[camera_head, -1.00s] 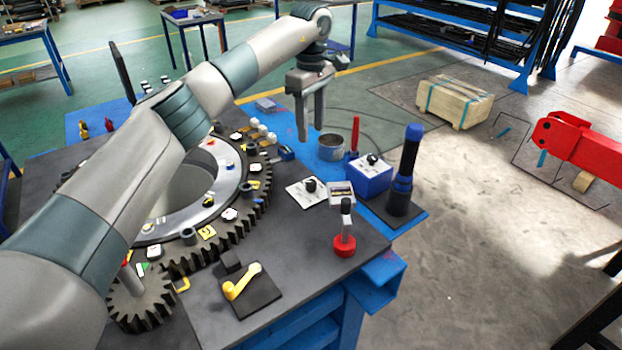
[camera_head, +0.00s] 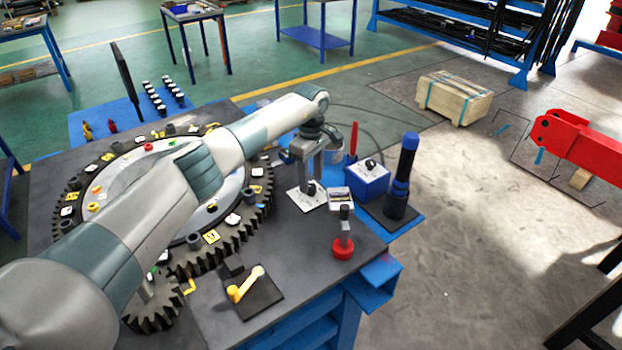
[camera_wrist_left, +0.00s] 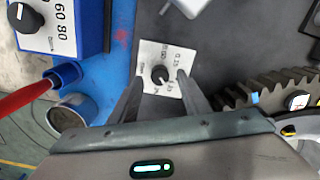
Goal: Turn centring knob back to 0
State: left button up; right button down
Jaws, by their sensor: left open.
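A small black knob (camera_head: 311,187) stands on a square white plate (camera_head: 299,201) with printed marks, on the dark bench top. In the left wrist view this knob (camera_wrist_left: 159,74) and its plate (camera_wrist_left: 166,50) lie just ahead of the fingers; its small lettering is too blurred to read surely. My left gripper (camera_wrist_left: 159,86) points down over the plate and is open, one finger on each side of the knob in that view. I cannot tell whether the fingers touch it. My right gripper is not in view.
A blue box (camera_head: 366,184) with another black knob (camera_wrist_left: 26,17) stands close by. A grey cup (camera_wrist_left: 72,114), a red-handled tool (camera_head: 353,139) and a toothed ring (camera_head: 262,205) are near. A red-based lever (camera_head: 343,247) stands towards the bench's front edge.

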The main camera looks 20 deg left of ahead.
pick_arm(q)
jog(key=shift+f, duration=1.1)
jog(key=c, duration=1)
jog(key=shift+c, duration=0.2)
